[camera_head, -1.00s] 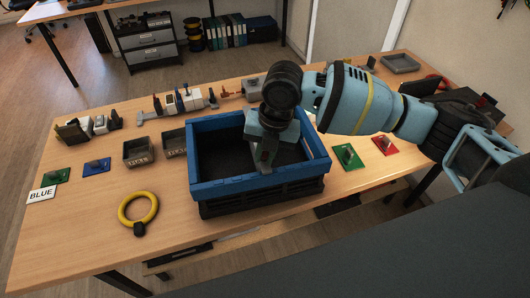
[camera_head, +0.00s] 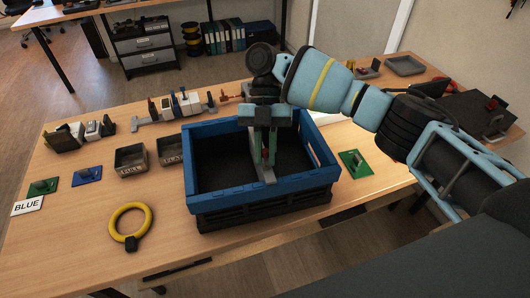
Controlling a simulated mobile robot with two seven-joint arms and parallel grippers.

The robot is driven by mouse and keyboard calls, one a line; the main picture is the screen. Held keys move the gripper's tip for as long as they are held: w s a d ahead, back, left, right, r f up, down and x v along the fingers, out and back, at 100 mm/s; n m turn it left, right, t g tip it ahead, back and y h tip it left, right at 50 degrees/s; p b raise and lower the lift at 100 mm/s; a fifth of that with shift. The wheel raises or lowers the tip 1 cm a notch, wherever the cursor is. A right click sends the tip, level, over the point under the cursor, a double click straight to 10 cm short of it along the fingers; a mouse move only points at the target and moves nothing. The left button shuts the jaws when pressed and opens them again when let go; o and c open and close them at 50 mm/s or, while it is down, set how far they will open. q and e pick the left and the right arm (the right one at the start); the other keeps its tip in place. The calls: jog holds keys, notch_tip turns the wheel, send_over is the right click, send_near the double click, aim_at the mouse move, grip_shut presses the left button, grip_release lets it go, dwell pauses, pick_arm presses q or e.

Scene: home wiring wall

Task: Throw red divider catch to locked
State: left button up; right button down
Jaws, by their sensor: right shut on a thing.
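A blue-rimmed black crate (camera_head: 225,200) stands on the wooden table. My right gripper (camera_head: 265,160) reaches down into the right half of it, fingers pointing down. It is shut on a small piece, mostly hidden by the fingers; a bit of red (camera_head: 265,155) shows between them, perhaps the red catch. A narrow grey bar (camera_head: 267,175), perhaps the divider, shows just below the fingertips, near the crate's front wall. I cannot tell whether the catch is locked. My left gripper is out of view.
Left of the crate are two small grey bins (camera_head: 130,159), green (camera_head: 40,188) and blue (camera_head: 87,175) plates, a BLUE label (camera_head: 27,205) and a yellow ring (camera_head: 130,209). A green plate (camera_head: 348,168) lies to the right.

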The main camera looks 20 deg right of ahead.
jog(key=shift+w+f+g+b, duration=0.25)
jog(key=shift+w+g+b, duration=0.1)
jog(key=shift+g+b, duration=0.45)
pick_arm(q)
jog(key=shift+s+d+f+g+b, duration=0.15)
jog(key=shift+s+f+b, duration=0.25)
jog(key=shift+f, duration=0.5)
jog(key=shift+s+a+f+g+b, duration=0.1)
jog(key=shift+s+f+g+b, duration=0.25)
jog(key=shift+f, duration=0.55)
pick_arm(e)
jog(key=shift+w+g, duration=0.1)
jog(key=shift+g, duration=0.3)
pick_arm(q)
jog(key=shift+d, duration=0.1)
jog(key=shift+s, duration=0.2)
pick_arm(e)
jog(key=c, duration=1.4)
grip_release()
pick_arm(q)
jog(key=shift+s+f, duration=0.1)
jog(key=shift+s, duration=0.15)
pick_arm(e)
jog(key=shift+r, duration=0.1)
